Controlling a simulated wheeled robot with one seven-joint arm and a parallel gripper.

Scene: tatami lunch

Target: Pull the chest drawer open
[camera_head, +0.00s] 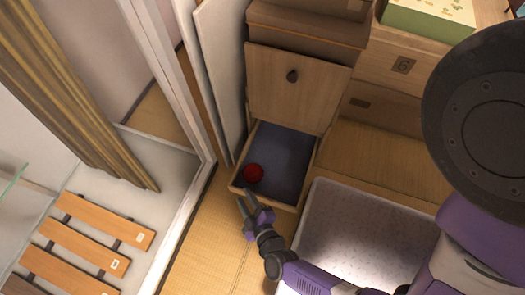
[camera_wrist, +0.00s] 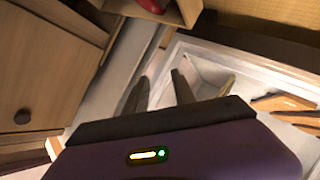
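The light wooden chest (camera_head: 320,95) stands at the top middle of the head view. Its lower drawer (camera_head: 290,148) is pulled out and shows a dark blue-grey inside. A round red thing (camera_head: 253,173) lies in the drawer's front left corner. The upper front, with a dark round knob (camera_head: 292,76), is shut. My gripper (camera_head: 243,196) is just outside the drawer's front, near its left corner; I cannot tell whether it touches. In the wrist view its two fingers (camera_wrist: 160,90) are apart with nothing between them. The drawer's edge (camera_wrist: 184,12) shows at the top there.
A pale quilted mat (camera_head: 355,225) lies right of the drawer. A white sliding-door frame (camera_head: 185,100) and white panels (camera_head: 220,60) stand close on the left. Boxes (camera_head: 400,65) stand at the right. Slatted wood (camera_head: 85,240) lies lower left. Tatami (camera_head: 215,240) is clear before the drawer.

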